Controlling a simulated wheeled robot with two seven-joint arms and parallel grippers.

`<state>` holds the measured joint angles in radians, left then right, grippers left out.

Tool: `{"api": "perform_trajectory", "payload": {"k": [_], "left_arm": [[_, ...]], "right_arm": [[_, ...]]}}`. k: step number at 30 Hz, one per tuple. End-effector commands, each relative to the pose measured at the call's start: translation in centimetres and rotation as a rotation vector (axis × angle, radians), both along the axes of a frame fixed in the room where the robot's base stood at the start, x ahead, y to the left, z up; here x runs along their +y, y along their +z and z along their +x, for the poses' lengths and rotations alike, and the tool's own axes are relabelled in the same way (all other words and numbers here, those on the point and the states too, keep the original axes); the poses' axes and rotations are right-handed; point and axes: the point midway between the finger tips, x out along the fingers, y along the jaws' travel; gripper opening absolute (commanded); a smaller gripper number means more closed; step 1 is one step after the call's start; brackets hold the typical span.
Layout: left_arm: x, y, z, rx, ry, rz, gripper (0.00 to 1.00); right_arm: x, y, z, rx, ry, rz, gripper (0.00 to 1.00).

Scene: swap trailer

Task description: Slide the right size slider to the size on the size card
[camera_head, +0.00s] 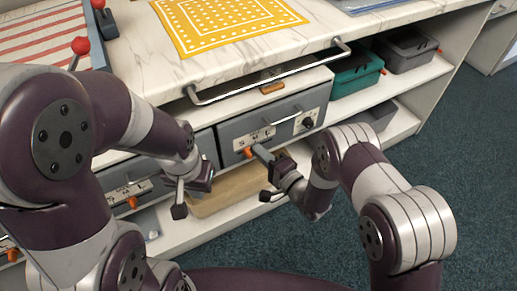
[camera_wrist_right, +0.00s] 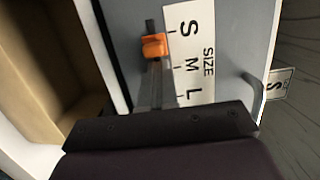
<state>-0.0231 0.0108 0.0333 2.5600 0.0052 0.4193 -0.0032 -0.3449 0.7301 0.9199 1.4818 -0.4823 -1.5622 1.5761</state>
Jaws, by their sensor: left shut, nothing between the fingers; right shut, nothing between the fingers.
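The orange size slider (camera_wrist_right: 154,45) sits in a dark vertical slot beside a white SIZE scale (camera_wrist_right: 208,85) marked S, M and L. In the right wrist view the slider's knob is between the S and M letters. It also shows on the grey drawer front in the head view (camera_head: 248,152). A small card (camera_wrist_right: 276,84) past the drawer handle shows an S. My right gripper (camera_head: 260,153) is shut and empty, its tip close to the slider; contact cannot be told. My left gripper (camera_head: 179,210) is shut and empty, in front of the shelves to the left.
A metal rail (camera_head: 265,78) runs along the counter edge above the drawers. Another orange slider (camera_head: 132,202) is on a drawer at left. The drawer has a metal handle (camera_wrist_right: 255,95). Green (camera_head: 356,72) and grey (camera_head: 408,48) bins stand at right. The floor at right is clear.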

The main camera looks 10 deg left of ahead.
Motion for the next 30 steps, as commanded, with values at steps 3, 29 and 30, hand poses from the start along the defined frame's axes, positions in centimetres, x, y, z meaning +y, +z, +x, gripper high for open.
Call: {"api": "perform_trajectory", "payload": {"k": [3,29,30], "left_arm": [[0.0,0.1,0.0,0.0,0.0,0.0,0.0],[0.0,2.8,0.0,0.0,0.0,0.0,0.0],[0.0,3.0,0.0,0.0,0.0,0.0,0.0]], "right_arm": [[0.8,0.3,-0.2,-0.008,0.013,0.003,0.0],[-4.6,0.3,-4.3,0.0,-0.001,0.0,0.0],[-5.0,0.3,-4.8,0.0,-0.002,-0.001,0.0]]}}
